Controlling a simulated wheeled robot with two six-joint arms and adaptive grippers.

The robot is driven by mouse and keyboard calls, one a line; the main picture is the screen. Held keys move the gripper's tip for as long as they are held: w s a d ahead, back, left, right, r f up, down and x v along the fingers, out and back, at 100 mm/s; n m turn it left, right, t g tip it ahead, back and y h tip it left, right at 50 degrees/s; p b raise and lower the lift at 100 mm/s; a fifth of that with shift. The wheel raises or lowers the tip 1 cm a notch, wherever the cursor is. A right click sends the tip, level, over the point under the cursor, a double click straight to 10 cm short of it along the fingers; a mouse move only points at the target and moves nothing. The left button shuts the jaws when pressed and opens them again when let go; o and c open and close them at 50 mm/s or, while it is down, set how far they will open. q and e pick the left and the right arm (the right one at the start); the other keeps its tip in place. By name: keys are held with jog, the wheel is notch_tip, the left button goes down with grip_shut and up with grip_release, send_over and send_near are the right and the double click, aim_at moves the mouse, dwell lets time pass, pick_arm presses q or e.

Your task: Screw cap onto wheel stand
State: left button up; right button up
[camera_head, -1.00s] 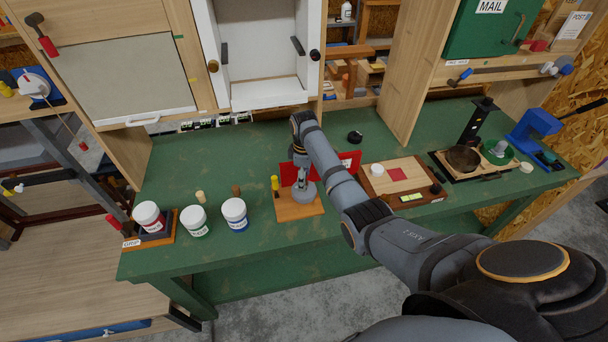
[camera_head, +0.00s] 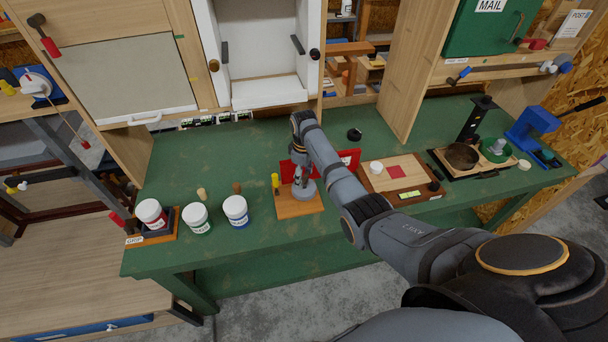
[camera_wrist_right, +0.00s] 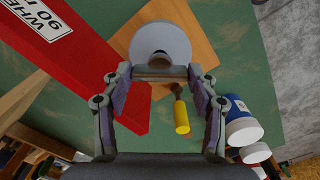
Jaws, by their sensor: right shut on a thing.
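The wheel stand is a wooden base (camera_head: 290,208) with a grey disc (camera_head: 304,191) at the bench's front middle. In the right wrist view the grey disc (camera_wrist_right: 178,40) lies straight ahead of the fingers, on the wooden board (camera_wrist_right: 205,45). My right gripper (camera_head: 301,175) points down just above the disc. In the wrist view its fingers (camera_wrist_right: 160,72) are shut on a small grey piece, seemingly the cap, centred over the disc. The fingers hide much of the piece, so I cannot tell how it sits on the stand. My left gripper is not in view.
A red sign (camera_head: 346,160) stands close behind the gripper; it also shows in the wrist view (camera_wrist_right: 85,65). Several white jars (camera_head: 195,219) are further left. A wooden tray (camera_head: 384,184) lies right.

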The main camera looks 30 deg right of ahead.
aim_at(304, 176)
jog(key=m, duration=0.2)
jog(key=shift+s+f+m, duration=0.1)
jog(key=shift+m, duration=0.3)
jog(key=o, duration=1.3)
notch_tip(304, 176, up, 12)
jog(key=shift+r, duration=0.1)
